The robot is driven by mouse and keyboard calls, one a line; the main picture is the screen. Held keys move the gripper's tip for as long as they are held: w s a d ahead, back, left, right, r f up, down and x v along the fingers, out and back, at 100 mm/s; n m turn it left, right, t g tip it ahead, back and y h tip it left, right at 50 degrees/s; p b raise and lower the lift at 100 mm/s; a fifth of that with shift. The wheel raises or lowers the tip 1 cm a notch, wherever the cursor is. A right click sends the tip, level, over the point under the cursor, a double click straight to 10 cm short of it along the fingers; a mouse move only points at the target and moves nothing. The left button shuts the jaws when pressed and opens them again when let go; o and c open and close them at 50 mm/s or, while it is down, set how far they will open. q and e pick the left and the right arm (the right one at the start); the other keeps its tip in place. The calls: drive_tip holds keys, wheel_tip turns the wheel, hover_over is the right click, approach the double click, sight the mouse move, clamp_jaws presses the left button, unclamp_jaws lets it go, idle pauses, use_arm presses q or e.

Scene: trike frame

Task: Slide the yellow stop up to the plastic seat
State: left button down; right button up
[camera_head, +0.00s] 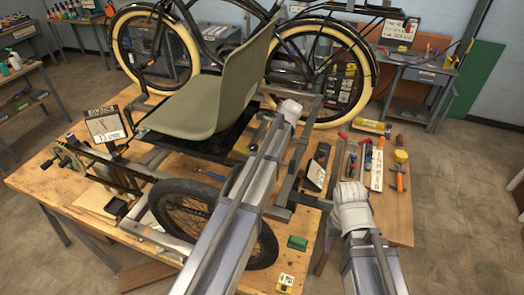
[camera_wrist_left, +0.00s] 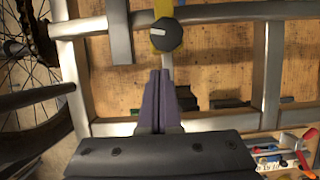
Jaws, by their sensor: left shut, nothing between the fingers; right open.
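The grey-green plastic seat (camera_head: 210,103) sits on the trike frame in the head view. The yellow stop (camera_head: 241,150), with a dark round knob, is on a frame tube just below and right of the seat, apart from it. In the left wrist view the stop (camera_wrist_left: 163,13) shows at the top, with its knob in front. My left gripper (camera_wrist_left: 161,77) is shut and empty, its purple fingertips just below the knob in the picture. My left arm hides it in the head view. My right gripper (camera_head: 302,200) is open, beside the frame; its fingertips are hard to make out.
The trike's wheel (camera_head: 190,215) stands on the wooden workbench (camera_head: 30,180). Tools, including an orange-handled hammer (camera_head: 397,178), lie on the right part of the bench. A bicycle (camera_head: 320,65) stands behind the seat. A small sign (camera_head: 105,126) stands at the left.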

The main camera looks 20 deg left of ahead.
use_arm(q)
drive_tip(key=d+p+v, duration=0.1)
drive_tip(key=p+v, duration=0.8)
drive_tip(key=v, duration=0.1)
drive_tip(key=shift+d, duration=0.45)
drive_tip(key=d+f+y+b, duration=0.2)
drive_tip(key=b, duration=0.2)
drive_tip(key=w+d+f+y+b, duration=0.1)
drive_tip(key=d+f+y+b, duration=0.1)
drive_tip(key=f+b, duration=0.1)
drive_tip(key=shift+w+d+b, duration=0.1)
drive_tip(key=shift+w+b, duration=0.1)
drive_tip(key=shift+b, duration=0.55)
drive_tip(key=shift+d+r+y+b, duration=0.2)
drive_tip(key=shift+d+y+b, duration=0.05)
drive_tip(key=shift+y+b, duration=0.1)
drive_tip(key=shift+r, duration=0.1)
drive_tip(key=a+r+b+x, duration=0.2)
drive_tip(key=b+x, duration=0.4)
drive_tip(key=x, duration=0.6)
drive_tip(key=shift+a+f+b, duration=0.3)
drive_tip(key=shift+b, duration=0.1)
